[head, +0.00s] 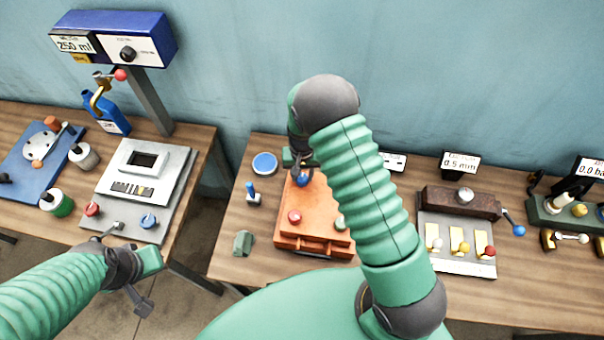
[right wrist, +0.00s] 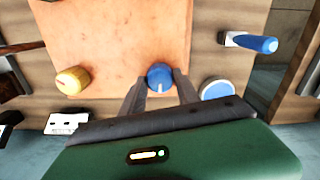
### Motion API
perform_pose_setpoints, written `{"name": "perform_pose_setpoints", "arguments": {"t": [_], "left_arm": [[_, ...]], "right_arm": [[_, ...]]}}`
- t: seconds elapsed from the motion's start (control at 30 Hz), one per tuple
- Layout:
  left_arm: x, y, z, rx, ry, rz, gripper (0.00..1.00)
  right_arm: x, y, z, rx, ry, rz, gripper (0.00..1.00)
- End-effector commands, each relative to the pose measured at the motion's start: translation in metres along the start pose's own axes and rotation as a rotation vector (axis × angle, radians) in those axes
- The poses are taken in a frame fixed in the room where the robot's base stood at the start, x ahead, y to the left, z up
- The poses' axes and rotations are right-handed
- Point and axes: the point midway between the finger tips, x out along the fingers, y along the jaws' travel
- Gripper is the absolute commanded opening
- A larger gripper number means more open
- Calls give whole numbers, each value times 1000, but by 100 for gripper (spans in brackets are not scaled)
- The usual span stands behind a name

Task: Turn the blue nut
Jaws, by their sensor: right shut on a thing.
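The blue nut (head: 302,181) sits at the far left part of the orange box (head: 318,205), partly hidden by my right gripper (head: 301,171) in the head view. In the right wrist view, the blue nut (right wrist: 160,75) is a round knob with a pale mark, between the two dark fingers of my right gripper (right wrist: 159,85). The fingers are shut on its sides. My left gripper (head: 140,280) hangs at the lower left, away from the box, and its finger gap is not clear.
A yellow knob (right wrist: 72,80) is on the orange face. A round blue-topped piece (head: 264,163) and a blue-handled piece (head: 253,194) stand left of the box. A red knob (head: 294,216) and a green block (head: 243,243) are nearer. A brass-fitted fixture (head: 456,262) is at right.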

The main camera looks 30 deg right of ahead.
Motion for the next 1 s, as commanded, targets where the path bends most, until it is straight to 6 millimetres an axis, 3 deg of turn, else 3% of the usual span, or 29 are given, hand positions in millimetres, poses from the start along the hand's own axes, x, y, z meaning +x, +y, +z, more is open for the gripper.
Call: {"name": "perform_pose_setpoints", "arguments": {"t": [0.47,1.0], "left_arm": [[2,0,1,0,0,0,0],[8,0,2,0,0,0,0]], "right_arm": [[-1,0,0,96,2,-1,0],[-2,-1,-1,561,3,-2,0]]}}
